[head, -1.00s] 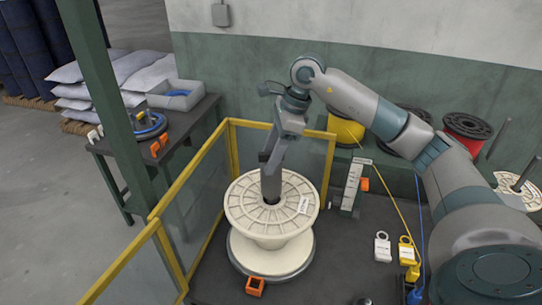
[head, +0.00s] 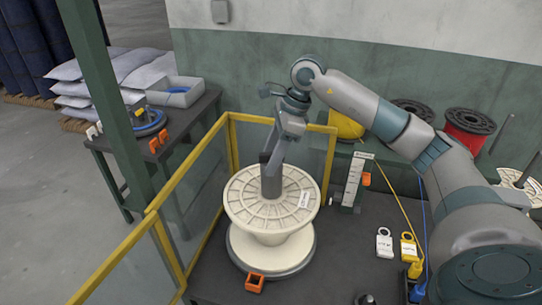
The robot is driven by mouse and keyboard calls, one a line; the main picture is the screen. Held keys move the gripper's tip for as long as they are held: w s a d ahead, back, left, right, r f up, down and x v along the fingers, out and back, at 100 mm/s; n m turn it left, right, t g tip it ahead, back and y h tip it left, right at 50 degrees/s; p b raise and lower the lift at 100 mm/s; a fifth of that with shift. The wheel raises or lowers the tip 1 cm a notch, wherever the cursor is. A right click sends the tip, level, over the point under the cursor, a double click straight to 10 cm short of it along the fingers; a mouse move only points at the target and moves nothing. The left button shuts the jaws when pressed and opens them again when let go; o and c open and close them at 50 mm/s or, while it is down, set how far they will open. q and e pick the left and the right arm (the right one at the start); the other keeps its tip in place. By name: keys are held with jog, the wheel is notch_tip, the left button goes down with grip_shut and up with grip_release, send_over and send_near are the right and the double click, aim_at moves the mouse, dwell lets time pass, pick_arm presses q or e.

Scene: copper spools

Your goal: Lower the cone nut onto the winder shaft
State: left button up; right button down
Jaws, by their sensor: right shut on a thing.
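My right gripper (head: 271,186) points down at the centre of the cream spool (head: 245,208), seen from behind its own hand. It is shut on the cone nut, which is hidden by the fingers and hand. The fingertips are at the hub of the spool's top flange; I cannot tell whether the nut touches it. The winder shaft is also hidden there. The spool stands upright on a round grey winder base (head: 238,262). My left gripper is not in view.
A yellow-framed clear guard (head: 190,205) borders the winder on the left and back. An orange block (head: 255,282) sits at the base's front. A grey upright gauge (head: 353,182) stands right of the spool. White and yellow padlock-like tags (head: 384,244) lie farther right on the dark table.

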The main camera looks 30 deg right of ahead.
jog(key=c, duration=0.8)
grip_release()
jog(key=shift+d+r, duration=0.1)
jog(key=shift+r, duration=0.25)
jog(key=shift+b+v, duration=2)
jog(key=shift+v, duration=6.3)
jog(key=shift+s, duration=0.1)
